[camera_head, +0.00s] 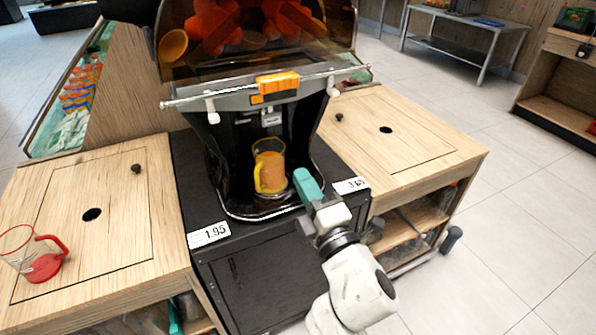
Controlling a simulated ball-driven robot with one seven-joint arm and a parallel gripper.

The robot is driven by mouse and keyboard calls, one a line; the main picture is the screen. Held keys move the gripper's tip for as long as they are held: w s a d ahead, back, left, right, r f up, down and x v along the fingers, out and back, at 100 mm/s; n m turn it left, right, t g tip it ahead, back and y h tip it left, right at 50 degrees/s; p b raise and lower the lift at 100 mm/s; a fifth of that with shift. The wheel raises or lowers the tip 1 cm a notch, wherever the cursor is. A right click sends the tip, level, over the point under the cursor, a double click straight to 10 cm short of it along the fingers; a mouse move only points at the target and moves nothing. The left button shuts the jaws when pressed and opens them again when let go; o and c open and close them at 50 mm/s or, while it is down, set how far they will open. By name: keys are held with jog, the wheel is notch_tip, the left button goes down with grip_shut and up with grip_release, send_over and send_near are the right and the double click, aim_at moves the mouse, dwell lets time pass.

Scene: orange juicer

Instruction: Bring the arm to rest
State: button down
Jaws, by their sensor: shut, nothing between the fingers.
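My gripper (306,185) has teal fingers and a white arm behind it, reaching in from the lower right. Its fingers are together with nothing between them, over the front right edge of the juicer's base. The orange juicer (238,98) is a black machine with a tinted cover and oranges behind it. A jug of orange juice with a yellow handle (270,168) stands upright in the juicer's bay. The gripper is to the right of the jug and apart from it.
A clear jug with a red handle (33,255) stands on the left wooden counter (118,225). The right wooden counter (425,145) has a round hole and a small dark knob. Price cards (208,234) stand at the cabinet's front. Tiled floor (520,225) is free at right.

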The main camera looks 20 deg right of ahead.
jog(key=shift+s, duration=0.1)
dwell(0.5)
jog(key=s+d+f+m+g+h+p, duration=0.4)
jog(key=s+d+f+m+g+p, duration=0.2)
jog(key=s+d+f+m+g, duration=0.45)
jog(key=s+a+f+m+g+y+p, duration=0.1)
jog(key=s+f+m+g+y+p, duration=0.1)
jog(key=s, duration=0.7)
jog(key=s+a+f+m+g+y+p, duration=0.1)
jog(key=s+f+m+g, duration=0.4)
jog(key=s, duration=0.5)
jog(key=shift+s+a+m+g+y+p, duration=0.3)
jog(key=shift+a+m+g+y+p, duration=0.15)
jog(key=shift+g+p, duration=0.65)
